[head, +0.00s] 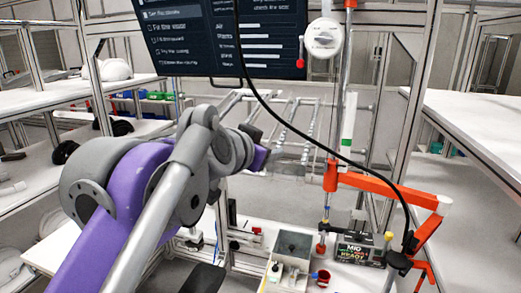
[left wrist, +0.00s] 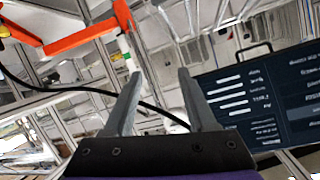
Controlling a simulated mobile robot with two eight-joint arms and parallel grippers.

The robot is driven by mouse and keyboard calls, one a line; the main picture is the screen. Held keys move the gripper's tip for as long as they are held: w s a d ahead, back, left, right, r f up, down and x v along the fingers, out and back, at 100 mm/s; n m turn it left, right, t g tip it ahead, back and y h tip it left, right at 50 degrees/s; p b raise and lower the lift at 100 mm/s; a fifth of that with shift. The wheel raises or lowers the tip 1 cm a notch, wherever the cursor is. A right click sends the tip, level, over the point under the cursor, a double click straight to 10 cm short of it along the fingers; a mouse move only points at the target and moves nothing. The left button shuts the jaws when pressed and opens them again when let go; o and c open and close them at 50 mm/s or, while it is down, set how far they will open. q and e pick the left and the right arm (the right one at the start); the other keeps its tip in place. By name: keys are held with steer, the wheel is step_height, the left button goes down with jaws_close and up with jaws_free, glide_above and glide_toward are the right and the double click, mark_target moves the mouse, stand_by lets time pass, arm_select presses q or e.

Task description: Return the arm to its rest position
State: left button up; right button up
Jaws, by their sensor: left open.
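My left arm comes in from the lower left of the head view, purple and grey, raised and bent in front of the workbench. Its gripper (head: 262,152) is at the far end, near the middle of the picture, partly hidden by my own wrist. In the left wrist view, the left gripper (left wrist: 160,75) shows two grey fingers spread apart with nothing between them. A black cable passes behind the fingers there. My right gripper is in neither view.
A dark screen (head: 263,45) hangs at the top. An orange jointed arm (head: 385,185) and a black cable are to the right. The workbench holds a grey box (head: 292,246), a red cup (head: 323,277) and a dark labelled box (head: 358,250). A white helmet shell (head: 115,70) sits on the left shelf.

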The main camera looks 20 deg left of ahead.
arm_select(q)
steer(key=shift+w, duration=0.1)
steer(key=s+a+f+n+g, duration=0.1)
steer(key=s+f, duration=0.6)
steer(key=f, duration=0.8)
steer(key=s+a+f+n+g+y, duration=0.1)
steer(key=s+f+g, duration=0.3)
steer(key=s+f, duration=0.4)
steer(key=s+a+f+n+g+y, duration=0.1)
steer(key=s+f, duration=0.7)
steer(key=f, duration=1.4)
steer(key=shift+s+a+f+n+g, duration=0.3)
steer(key=shift+a+n+g, duration=0.2)
steer(key=shift+n+g, duration=0.55)
